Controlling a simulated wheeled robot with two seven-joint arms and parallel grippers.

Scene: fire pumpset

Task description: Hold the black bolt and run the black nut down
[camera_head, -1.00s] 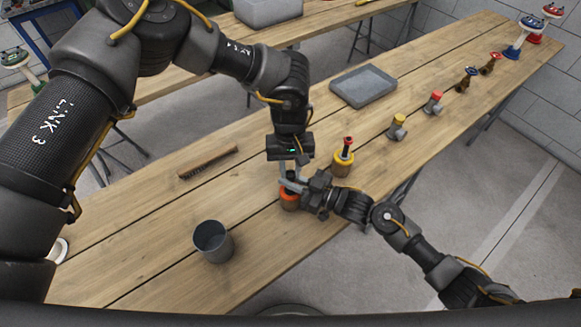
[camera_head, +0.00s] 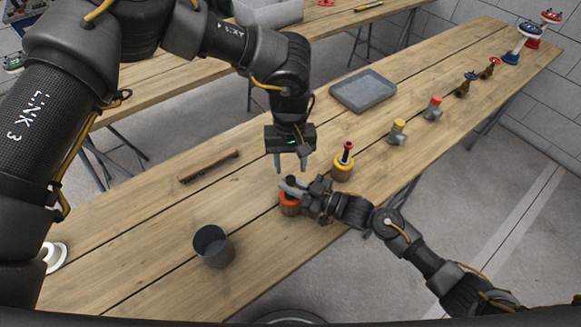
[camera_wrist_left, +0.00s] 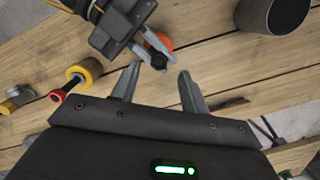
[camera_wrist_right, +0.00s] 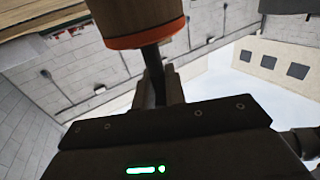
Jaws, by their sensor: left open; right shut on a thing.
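The black bolt (camera_wrist_right: 153,62) stands in the wooden block with the orange collar (camera_head: 288,200). In the right wrist view, my right gripper (camera_wrist_right: 157,92) is shut on its dark shank; in the head view this gripper (camera_head: 292,187) lies low at the block. My left gripper (camera_head: 291,166) is open and empty, above and apart from the bolt. In the left wrist view, a dark round top (camera_wrist_left: 157,62) shows just beyond the open left fingertips (camera_wrist_left: 160,73), beside the right gripper. I cannot tell the black nut apart from the bolt's top.
A yellow-collared block (camera_head: 343,167) with a red-topped bolt stands close at the right. A grey cup (camera_head: 212,246) is at the front left, a brush (camera_head: 208,167) at the left, a grey tray (camera_head: 364,90) behind. Small valves line the table's right side.

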